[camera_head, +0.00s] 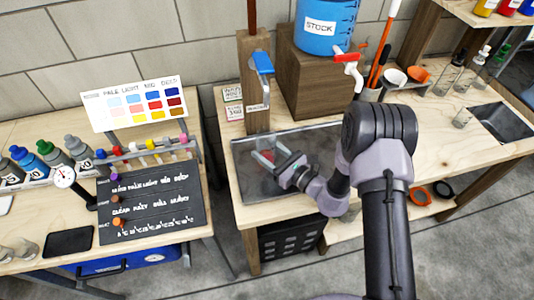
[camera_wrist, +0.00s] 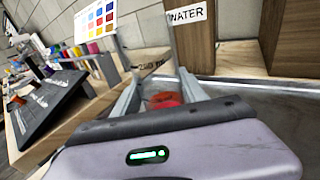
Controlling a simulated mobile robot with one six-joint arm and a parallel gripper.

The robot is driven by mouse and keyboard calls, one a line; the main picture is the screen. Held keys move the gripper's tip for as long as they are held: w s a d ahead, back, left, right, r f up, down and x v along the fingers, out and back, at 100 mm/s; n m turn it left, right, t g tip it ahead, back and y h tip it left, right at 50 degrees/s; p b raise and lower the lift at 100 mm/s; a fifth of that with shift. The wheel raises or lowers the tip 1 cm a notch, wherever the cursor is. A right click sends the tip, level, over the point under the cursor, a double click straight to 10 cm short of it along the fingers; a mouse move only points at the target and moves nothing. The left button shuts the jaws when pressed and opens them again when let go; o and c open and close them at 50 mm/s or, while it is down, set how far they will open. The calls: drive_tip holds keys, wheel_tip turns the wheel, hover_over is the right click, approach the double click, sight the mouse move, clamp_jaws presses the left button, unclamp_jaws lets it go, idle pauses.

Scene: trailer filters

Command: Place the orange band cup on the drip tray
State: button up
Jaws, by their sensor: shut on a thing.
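My gripper (camera_head: 264,160) is shut on a clear cup with red-orange colour showing through it. This cup shows between the fingers in the wrist view (camera_wrist: 165,99), partly hidden by my gripper body. I take it as the orange band cup; the band itself is not clear. The drip tray (camera_head: 318,142) is a dark, flat, rimmed tray on the wooden counter below the taps. My gripper holds the cup over the left part of the tray. I cannot tell whether the cup's base touches it.
A blue-handled tap (camera_head: 262,62) on a wooden post and a red-handled tap (camera_head: 348,57) on the blue stock tank (camera_head: 325,28) overhang the tray's back. A chalkboard (camera_head: 150,202) and bottles stand on the left table, across a gap. The tray's right side is partly behind my arm.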

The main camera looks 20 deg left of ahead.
drive_tip(key=shift+r, duration=0.1)
drive_tip(key=shift+f, duration=0.2)
drive_tip(key=o, duration=1.4)
drive_tip(key=shift+r, duration=0.1)
